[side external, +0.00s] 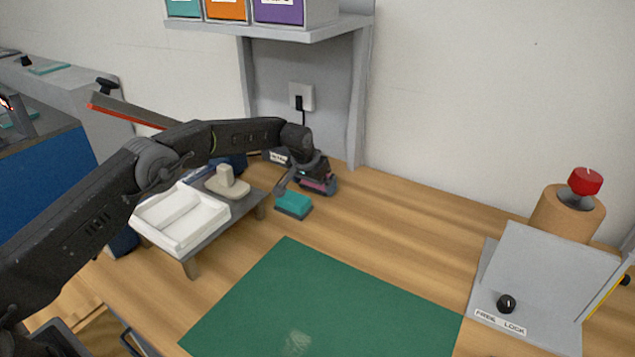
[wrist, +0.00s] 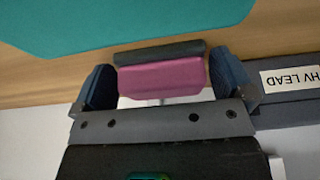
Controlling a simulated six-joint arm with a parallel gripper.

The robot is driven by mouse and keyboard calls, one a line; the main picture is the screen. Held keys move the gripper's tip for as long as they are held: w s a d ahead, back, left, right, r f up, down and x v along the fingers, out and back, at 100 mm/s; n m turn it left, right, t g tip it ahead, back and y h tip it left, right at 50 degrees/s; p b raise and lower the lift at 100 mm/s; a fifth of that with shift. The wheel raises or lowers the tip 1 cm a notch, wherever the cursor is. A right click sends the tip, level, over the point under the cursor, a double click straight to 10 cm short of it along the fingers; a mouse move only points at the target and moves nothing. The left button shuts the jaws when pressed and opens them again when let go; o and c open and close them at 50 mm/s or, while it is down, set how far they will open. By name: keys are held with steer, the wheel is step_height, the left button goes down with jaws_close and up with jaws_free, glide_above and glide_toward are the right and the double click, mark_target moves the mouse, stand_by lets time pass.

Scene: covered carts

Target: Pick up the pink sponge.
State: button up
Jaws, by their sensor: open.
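The pink sponge (wrist: 163,78), with a dark grey layer on its far side, lies on the wooden table between the fingers of my gripper (wrist: 164,68) in the wrist view. A dark blue finger stands at each end of it. The gripper is open, and I cannot tell whether either finger touches the sponge. In the side external view my gripper (side external: 308,178) points down near the wall, and a strip of the pink sponge (side external: 318,186) shows beneath it; the rest is hidden.
A teal sponge (side external: 293,204) lies close by, nearer the side camera. A box labelled HV LEAD (wrist: 290,90) stands beside the right finger. A low stand with a white tray (side external: 182,222) is to the left. The green mat (side external: 330,300) is mostly bare. A shelf (side external: 290,33) hangs above.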

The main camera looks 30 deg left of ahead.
steer(key=c, duration=0.7)
steer(key=shift+r, duration=0.1)
steer(key=shift+r, duration=0.1)
steer(key=shift+r, duration=0.65)
step_height(320, 180, up, 3)
steer(key=shift+f, duration=0.15)
steer(key=s+a+r, duration=0.1)
steer(key=a+r, duration=0.1)
steer(key=a, duration=0.1)
steer(key=s+a+r, duration=0.2)
steer(key=a, duration=0.2)
steer(key=s+a+r, duration=0.2)
steer(key=a, duration=0.1)
steer(key=shift+a+r, duration=0.35)
